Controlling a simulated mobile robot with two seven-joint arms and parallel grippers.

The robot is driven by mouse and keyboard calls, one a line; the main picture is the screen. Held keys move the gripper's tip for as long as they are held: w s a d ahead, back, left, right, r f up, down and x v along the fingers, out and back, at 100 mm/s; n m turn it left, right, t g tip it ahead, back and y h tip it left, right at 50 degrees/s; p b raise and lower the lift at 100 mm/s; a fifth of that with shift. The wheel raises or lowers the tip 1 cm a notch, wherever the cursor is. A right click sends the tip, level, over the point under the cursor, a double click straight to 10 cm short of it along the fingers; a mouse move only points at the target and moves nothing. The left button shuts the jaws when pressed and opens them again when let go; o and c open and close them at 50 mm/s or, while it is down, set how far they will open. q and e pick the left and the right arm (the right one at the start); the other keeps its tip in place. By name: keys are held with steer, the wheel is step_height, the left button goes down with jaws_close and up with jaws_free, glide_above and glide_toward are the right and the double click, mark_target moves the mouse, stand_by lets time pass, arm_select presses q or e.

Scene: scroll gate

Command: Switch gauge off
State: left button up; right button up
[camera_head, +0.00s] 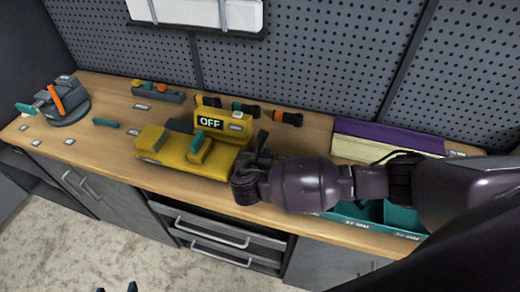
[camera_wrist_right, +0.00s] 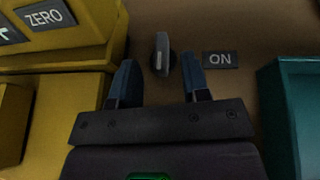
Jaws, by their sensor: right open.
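The yellow gauge (camera_head: 232,128) stands on the bench, and its display (camera_head: 209,123) reads OFF. In the right wrist view, a small grey switch knob (camera_wrist_right: 162,54) stands upright in the picture, left of a dark ON label (camera_wrist_right: 220,60). My right gripper (camera_wrist_right: 158,75) is open, its two blue fingers on either side of the knob in the picture; I cannot tell whether they touch it. In the head view my right gripper (camera_head: 262,152) is right of the gauge, and my arm hides the switch. My left gripper (camera_head: 117,289) shows only two separated fingertips at the bottom edge.
A yellow block base (camera_head: 170,150) with a teal lever (camera_head: 197,142) lies left of my right gripper. Teal bins (camera_head: 345,210) and a purple box (camera_head: 390,136) are to the right. A grey vise-like fixture (camera_head: 66,100) stands far left. The pegboard (camera_head: 310,60) closes the back.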

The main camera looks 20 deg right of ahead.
steer(key=v, duration=0.7)
steer(key=shift+s+a, duration=0.1)
stand_by(0.4)
